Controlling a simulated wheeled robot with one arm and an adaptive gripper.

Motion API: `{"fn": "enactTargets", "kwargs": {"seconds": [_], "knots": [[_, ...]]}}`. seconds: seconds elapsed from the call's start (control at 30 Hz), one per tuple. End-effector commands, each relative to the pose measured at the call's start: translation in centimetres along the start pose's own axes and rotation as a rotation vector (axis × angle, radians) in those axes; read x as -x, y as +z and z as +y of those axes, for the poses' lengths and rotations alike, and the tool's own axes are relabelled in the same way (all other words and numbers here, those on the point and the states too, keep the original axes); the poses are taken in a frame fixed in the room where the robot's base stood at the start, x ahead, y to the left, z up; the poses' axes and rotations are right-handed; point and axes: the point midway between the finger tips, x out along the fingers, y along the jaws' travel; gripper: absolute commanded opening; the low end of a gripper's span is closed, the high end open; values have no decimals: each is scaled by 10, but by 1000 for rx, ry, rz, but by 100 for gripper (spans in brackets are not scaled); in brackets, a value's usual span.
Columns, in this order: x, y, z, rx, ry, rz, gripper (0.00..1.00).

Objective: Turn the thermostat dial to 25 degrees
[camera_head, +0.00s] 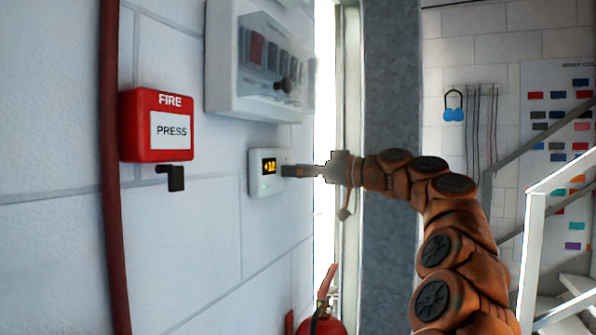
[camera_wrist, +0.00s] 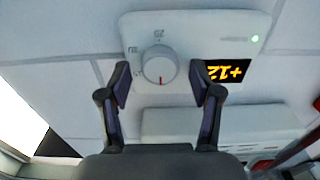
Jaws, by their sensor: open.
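The thermostat (camera_head: 256,188) is a white box on the wall, and its display (camera_head: 269,166) glows yellow. In the wrist view the picture is upside down and the thermostat's display (camera_wrist: 228,72) reads +12. Its round white dial (camera_wrist: 156,60) has a red mark pointing to the picture's bottom, with small numbers around it. My gripper (camera_wrist: 161,78) is open, one finger on each side of the dial with a visible gap. In the head view my gripper (camera_head: 290,171) is at the thermostat's right side and hides the dial.
A red fire box (camera_head: 150,146) with a black handle below hangs left of the thermostat. A grey switch panel (camera_head: 222,65) is above it. A red extinguisher (camera_head: 327,325) stands below. A dark red pipe (camera_head: 112,230) runs down the left. A stair railing (camera_head: 527,240) is at right.

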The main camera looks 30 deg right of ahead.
Motion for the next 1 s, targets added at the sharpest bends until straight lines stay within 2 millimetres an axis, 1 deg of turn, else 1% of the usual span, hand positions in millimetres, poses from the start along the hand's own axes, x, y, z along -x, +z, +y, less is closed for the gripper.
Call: {"fn": "enactTargets", "kwargs": {"seconds": [0.1, 0.67, 0.87, 1.0], "knots": [[0, 0, 0, 0, 0, 0, 64], [0, 0, 0, -1, -1, 0, 6], [0, 0, 0, -13, -1, 0, 5], [0, -1, 0, -51, -1, 0, 5]]}}
